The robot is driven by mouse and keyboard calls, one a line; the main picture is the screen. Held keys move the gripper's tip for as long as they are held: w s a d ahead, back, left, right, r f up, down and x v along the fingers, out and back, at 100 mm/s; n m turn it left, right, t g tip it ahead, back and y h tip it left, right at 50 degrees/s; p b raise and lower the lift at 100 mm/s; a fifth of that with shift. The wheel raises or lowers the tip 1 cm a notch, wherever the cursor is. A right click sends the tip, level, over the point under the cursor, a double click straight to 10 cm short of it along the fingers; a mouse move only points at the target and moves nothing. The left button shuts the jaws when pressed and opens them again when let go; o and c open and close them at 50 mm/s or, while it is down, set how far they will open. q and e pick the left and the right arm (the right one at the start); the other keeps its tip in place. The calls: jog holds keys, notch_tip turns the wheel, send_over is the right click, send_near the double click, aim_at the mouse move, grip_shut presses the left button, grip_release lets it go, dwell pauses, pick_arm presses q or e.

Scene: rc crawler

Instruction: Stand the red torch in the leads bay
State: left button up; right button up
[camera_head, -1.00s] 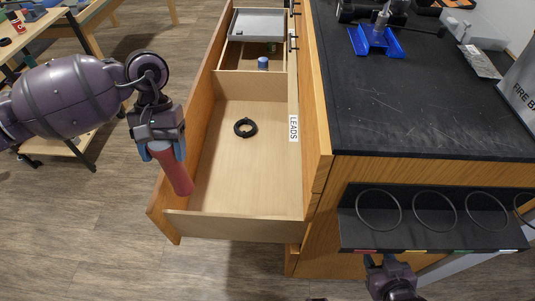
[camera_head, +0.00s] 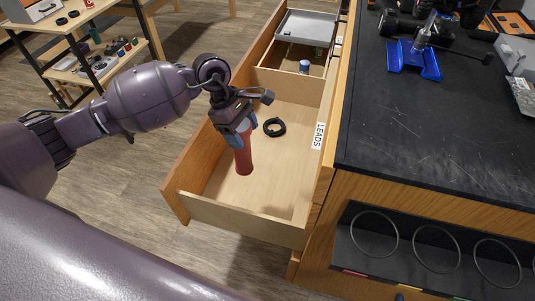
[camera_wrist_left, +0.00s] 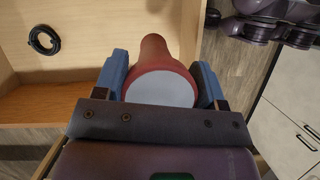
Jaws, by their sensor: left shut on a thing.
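The red torch (camera_head: 243,152) is held upright, slightly tilted, in my left gripper (camera_head: 237,130). In the head view it shows over the front bay of the open drawer, the one labelled LEADS. Whether its lower end touches the bay floor (camera_head: 262,185) I cannot tell. In the left wrist view the torch (camera_wrist_left: 158,75) sits between the two blue fingers of the left gripper (camera_wrist_left: 161,85), its pale round end toward the camera. The LEADS label (camera_head: 318,136) is on the drawer's right wall. My right gripper is not clearly in view.
A black cable coil (camera_head: 274,127) lies in the bay, behind the torch; it also shows in the wrist view (camera_wrist_left: 44,40). A divider separates the bay from a rear section with a blue-topped item (camera_head: 304,66) and a grey tray (camera_head: 306,28). The dark worktop (camera_head: 420,130) stands right.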

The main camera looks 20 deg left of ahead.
pick_arm(q)
jog(key=a+n+t, duration=0.1)
jog(key=n, duration=0.1)
jog(key=w+f+n+t, duration=0.1)
jog(key=n, duration=0.2)
jog(key=a+n+t, duration=0.1)
jog(key=n, duration=0.1)
jog(key=shift+w+a+f+y, duration=0.3)
jog(key=shift+w+a+f, duration=0.05)
notch_tip(320, 180, down, 21)
jog(key=a+n+t+y+b, duration=0.1)
jog(key=a+n+b, duration=0.1)
jog(key=n+b, duration=0.1)
jog(key=shift+w+r+n+b, duration=0.15)
jog(key=shift+w+n+b, duration=0.25)
jog(key=shift+n, duration=0.1)
jog(key=o, duration=1.2)
jog(key=shift+o, duration=0.5)
